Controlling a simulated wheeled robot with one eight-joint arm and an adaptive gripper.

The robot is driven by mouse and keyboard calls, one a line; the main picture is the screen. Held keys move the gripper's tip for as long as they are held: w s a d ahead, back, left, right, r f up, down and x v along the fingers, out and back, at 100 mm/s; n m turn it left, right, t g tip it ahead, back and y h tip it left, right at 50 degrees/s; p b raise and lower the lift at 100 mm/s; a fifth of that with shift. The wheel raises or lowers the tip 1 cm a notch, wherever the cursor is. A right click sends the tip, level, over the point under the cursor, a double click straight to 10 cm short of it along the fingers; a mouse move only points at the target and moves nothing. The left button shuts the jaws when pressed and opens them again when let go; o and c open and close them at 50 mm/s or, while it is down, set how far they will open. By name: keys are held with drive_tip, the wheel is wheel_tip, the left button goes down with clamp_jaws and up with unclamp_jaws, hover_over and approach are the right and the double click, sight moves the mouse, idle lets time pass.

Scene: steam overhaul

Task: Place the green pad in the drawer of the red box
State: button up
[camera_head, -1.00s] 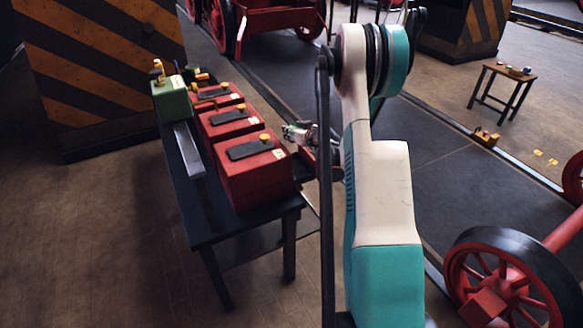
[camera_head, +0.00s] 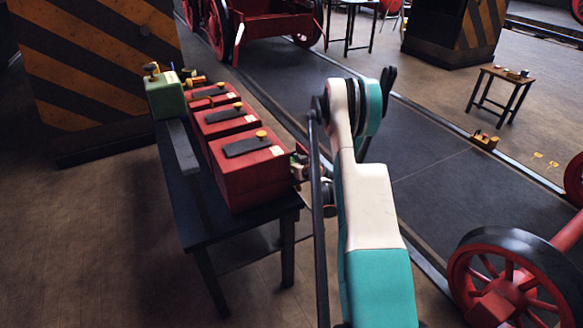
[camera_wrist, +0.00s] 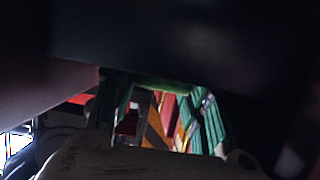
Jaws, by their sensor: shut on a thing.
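Several red boxes stand in a row on a dark table; the nearest red box (camera_head: 245,180) has a dark top plate and a yellow knob. Its drawer cannot be made out clearly; it would be on the side facing my arm. My gripper (camera_head: 299,163) is close beside that box's right side, partly hidden by my arm. In the wrist view, teal fingers stand either side of a gap, and a green strip (camera_wrist: 168,83), seemingly the green pad, spans their tips. My gripper appears shut on it. A large dark surface fills the top of the wrist view.
The dark table (camera_head: 232,226) has a bare front edge. A green box (camera_head: 165,98) with a knob stands at its far end, next to a grey bar (camera_head: 186,150). Red-spoked wheels (camera_head: 510,270) stand at the right. Floor left of the table is clear.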

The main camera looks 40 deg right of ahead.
drive_tip(key=shift+f, duration=0.35)
drive_tip(key=shift+f, duration=0.15)
drive_tip(key=o, duration=0.9)
drive_tip(key=shift+c, duration=0.2)
